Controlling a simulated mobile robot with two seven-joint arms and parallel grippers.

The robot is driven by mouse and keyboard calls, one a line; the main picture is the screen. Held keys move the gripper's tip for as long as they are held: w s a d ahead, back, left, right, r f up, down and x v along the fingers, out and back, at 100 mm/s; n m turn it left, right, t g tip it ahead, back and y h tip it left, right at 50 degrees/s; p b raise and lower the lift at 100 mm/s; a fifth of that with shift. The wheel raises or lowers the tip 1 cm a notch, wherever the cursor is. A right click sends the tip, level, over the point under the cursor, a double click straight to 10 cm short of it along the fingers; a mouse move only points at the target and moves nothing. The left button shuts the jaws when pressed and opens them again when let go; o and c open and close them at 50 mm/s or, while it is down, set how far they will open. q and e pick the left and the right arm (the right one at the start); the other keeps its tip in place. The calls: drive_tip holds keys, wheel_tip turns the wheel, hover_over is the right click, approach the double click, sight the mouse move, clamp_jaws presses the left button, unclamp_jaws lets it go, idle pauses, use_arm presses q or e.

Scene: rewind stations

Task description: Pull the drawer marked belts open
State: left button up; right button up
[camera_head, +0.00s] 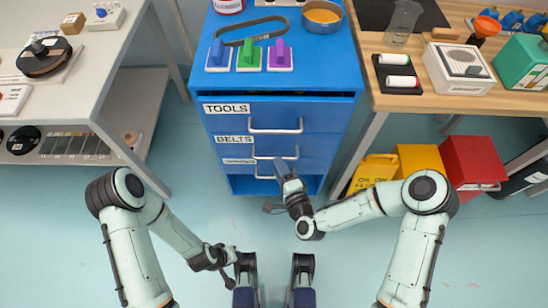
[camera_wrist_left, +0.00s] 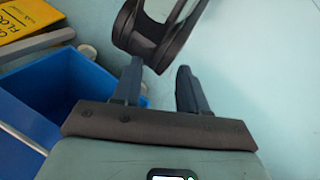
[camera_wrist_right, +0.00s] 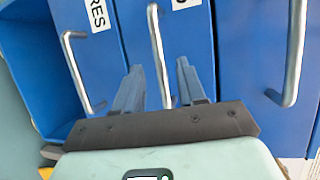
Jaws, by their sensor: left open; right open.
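The drawer marked BELTS (camera_head: 235,148) is the middle one in the blue cabinet and looks shut, its front about flush with its neighbours. Its metal bar handle (camera_head: 275,157) also shows in the right wrist view (camera_wrist_right: 157,45). My right gripper (camera_head: 283,168) is open at the handle's lower right. In the right wrist view its fingers (camera_wrist_right: 160,72) lie one on each side of the bar; I cannot tell how deep the bar sits between them. My left gripper (camera_wrist_left: 160,78) is open and empty, low in front of the cabinet at the left, away from the drawers.
The TOOLS drawer (camera_head: 275,113) is above, and a third labelled drawer (camera_head: 238,161) is below. A white table (camera_head: 105,60) stands left, a wooden bench (camera_head: 420,100) right. Yellow and red bins (camera_head: 470,160) stand below the bench. The floor before the cabinet is clear.

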drive_tip(key=x, duration=0.5)
drive_tip(key=shift+w+b, duration=0.1)
drive_tip(key=shift+b, duration=0.2)
clamp_jaws()
